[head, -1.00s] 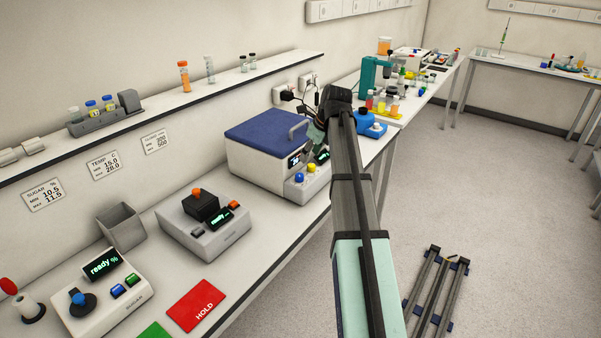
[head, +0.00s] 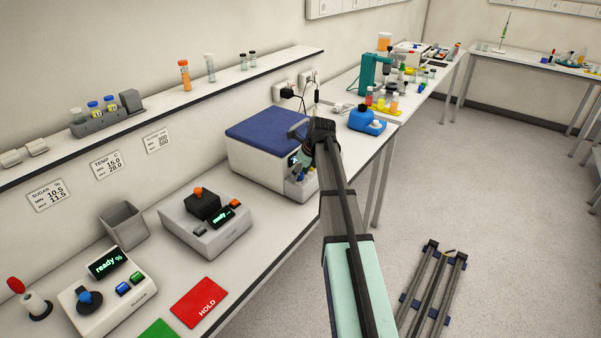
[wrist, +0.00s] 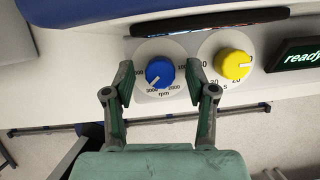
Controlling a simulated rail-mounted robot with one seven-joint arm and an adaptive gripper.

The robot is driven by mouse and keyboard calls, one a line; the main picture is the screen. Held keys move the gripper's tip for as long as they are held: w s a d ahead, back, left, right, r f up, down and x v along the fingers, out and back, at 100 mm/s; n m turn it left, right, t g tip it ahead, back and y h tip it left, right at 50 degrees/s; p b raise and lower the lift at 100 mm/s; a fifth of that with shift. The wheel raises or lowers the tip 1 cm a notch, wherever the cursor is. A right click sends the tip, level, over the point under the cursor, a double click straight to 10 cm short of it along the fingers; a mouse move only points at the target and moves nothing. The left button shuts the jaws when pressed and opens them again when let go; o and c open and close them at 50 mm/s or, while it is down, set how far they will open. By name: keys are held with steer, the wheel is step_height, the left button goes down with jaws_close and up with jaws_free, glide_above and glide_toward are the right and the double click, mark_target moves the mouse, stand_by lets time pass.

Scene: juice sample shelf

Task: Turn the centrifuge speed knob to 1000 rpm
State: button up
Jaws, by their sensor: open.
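The centrifuge (head: 262,165) is a white box with a blue lid on the bench in the head view. In the wrist view its blue speed knob (wrist: 160,71) sits on a white dial marked rpm, with 2000 and 3000 readable below it. The knob's white pointer mark is at its lower left, near the 3000 label. My gripper (wrist: 160,78) is open, with one finger on each side of the blue knob in the picture. I cannot tell if either finger touches it. The right finger partly covers the dial's right edge. In the head view my arm hides part of the control panel.
A yellow knob (wrist: 233,65) on a seconds dial is just right of the right finger. A lit ready display (wrist: 297,56) is beyond it. The floor right of the bench is mostly clear.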

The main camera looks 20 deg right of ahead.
jaws_close()
steer(key=n+y+p, duration=0.1)
steer(key=n, duration=0.2)
steer(key=shift+w+d+n+g, duration=0.1)
steer(key=shift+n+g, duration=0.2)
steer(key=shift+g, duration=0.1)
steer(key=n+g+y+p, duration=0.1)
steer(key=n, duration=0.3)
steer(key=shift+w+n, duration=0.15)
steer(key=shift+n, duration=0.15)
steer(key=n+g, duration=0.1)
steer(key=n, duration=0.1)
steer(key=n+g, duration=0.1)
steer(key=n, duration=0.1)
steer(key=shift+w+d+y+p, duration=0.1)
steer(key=shift+y+p, duration=0.2)
steer(key=shift+y, duration=0.1)
steer(key=n, duration=0.2)
steer(key=n+g, duration=0.1)
steer(key=n, duration=0.1)
steer(key=shift+n+g, duration=0.3)
